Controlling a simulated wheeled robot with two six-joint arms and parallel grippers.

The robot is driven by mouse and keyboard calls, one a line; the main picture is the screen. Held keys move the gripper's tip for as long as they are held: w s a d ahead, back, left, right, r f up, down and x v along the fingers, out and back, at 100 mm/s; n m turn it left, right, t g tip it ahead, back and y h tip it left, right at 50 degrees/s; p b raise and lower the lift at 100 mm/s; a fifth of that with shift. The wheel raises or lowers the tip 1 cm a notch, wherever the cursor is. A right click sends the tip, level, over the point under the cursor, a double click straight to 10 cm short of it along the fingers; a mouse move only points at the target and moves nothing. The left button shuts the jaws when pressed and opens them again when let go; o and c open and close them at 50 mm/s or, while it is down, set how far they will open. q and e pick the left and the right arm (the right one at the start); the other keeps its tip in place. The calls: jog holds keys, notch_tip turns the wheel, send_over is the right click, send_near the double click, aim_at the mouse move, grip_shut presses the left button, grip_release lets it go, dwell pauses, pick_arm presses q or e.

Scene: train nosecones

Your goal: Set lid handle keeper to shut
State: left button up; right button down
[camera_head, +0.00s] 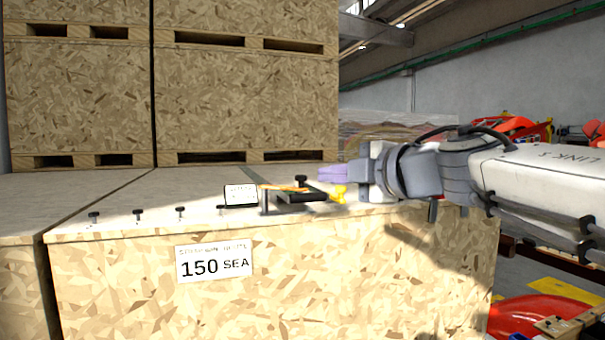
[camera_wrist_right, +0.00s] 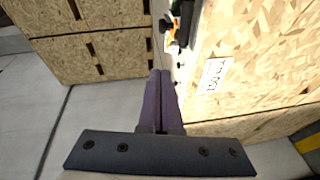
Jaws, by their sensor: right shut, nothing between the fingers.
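A black handle (camera_head: 300,196) sits on the top front edge of the wooden crate in the head view, with a thin orange strip beside it and a yellow piece (camera_head: 340,194) at its right end. I cannot tell which part is the keeper, or how it is set. The orange and black hardware also shows at the top of the right wrist view (camera_wrist_right: 171,40). My right gripper (camera_head: 322,172) is shut and empty, its purple fingers pointing left, appearing just above the yellow piece. The fingers lie together in the right wrist view (camera_wrist_right: 160,75). My left gripper is out of view.
The crate (camera_head: 360,270) has a "150 SEA" label (camera_head: 214,263) on its front. Several black knobs (camera_head: 138,214) stand along its top edge, near a small white label (camera_head: 240,195). Stacked crates (camera_head: 245,100) rise behind. Red items (camera_head: 545,310) lie at the lower right.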

aim_at(306, 177)
jog(key=x, duration=0.3)
jog(key=d+p+x, duration=0.1)
jog(key=x, duration=0.3)
jog(key=w+x, duration=0.1)
jog(key=x, duration=0.2)
jog(key=shift+w+d+f, duration=0.1)
jog(key=shift+w+d, duration=0.15)
jog(key=shift+w+d+f+p, duration=0.1)
jog(key=shift+w+p, duration=0.2)
jog(key=shift+w, duration=0.15)
jog(key=shift+d, duration=0.1)
